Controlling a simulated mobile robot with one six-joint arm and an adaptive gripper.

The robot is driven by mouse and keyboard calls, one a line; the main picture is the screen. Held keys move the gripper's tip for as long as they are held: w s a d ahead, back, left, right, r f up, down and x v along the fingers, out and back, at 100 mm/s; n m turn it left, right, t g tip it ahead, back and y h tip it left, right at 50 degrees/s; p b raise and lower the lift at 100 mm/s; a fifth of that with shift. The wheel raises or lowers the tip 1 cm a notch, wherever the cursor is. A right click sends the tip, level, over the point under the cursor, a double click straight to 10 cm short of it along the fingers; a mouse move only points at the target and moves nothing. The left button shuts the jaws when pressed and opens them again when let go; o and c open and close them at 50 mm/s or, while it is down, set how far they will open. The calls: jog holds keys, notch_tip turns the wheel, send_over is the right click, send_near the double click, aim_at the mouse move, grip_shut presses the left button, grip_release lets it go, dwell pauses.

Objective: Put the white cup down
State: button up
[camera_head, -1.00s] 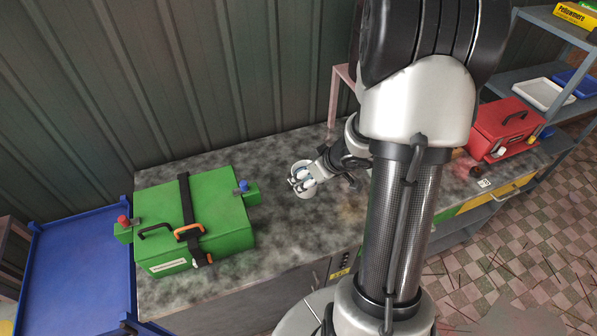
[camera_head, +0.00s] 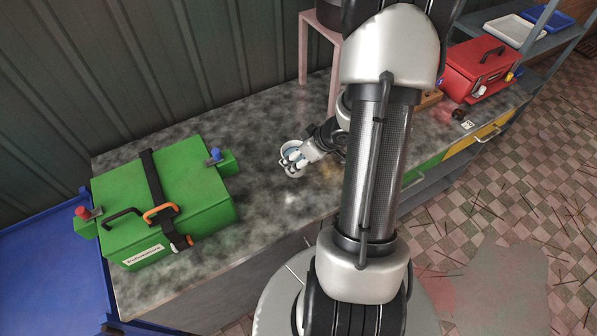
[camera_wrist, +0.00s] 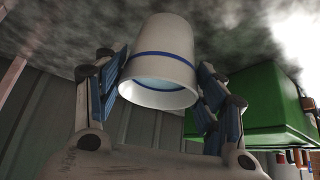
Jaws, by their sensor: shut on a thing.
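The white cup (camera_head: 293,173) has a blue band around its wall. In the head view it is over the counter (camera_head: 262,205), to the right of the green box; I cannot tell whether its base touches the counter. In the wrist view the cup (camera_wrist: 165,45) is between the two blue-padded fingers, its open mouth towards the camera and a pale blue inside showing. My gripper (camera_head: 291,159) is shut on the cup; it also shows in the wrist view (camera_wrist: 165,85).
A green box (camera_head: 190,205) with a black strap and side knobs stands left on the counter. A red box (camera_head: 480,68) stands at the right end. A pink stand (camera_head: 304,50) is behind. The counter around the cup looks clear. A blue surface (camera_head: 60,270) lies left.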

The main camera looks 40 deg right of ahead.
jog(key=shift+f+b, duration=1.4)
jog(key=shift+f, duration=1)
jog(key=shift+f, duration=0.2)
jog(key=o, duration=1.5)
jog(key=shift+r, duration=0.1)
jog(key=shift+r, duration=0.25)
jog(key=a+p+v, duration=0.1)
jog(key=p+v, duration=0.6)
jog(key=v, duration=0.4)
jog(key=shift+s+d+r, duration=0.2)
jog(key=shift+d+r, duration=0.1)
jog(key=shift+d, duration=0.2)
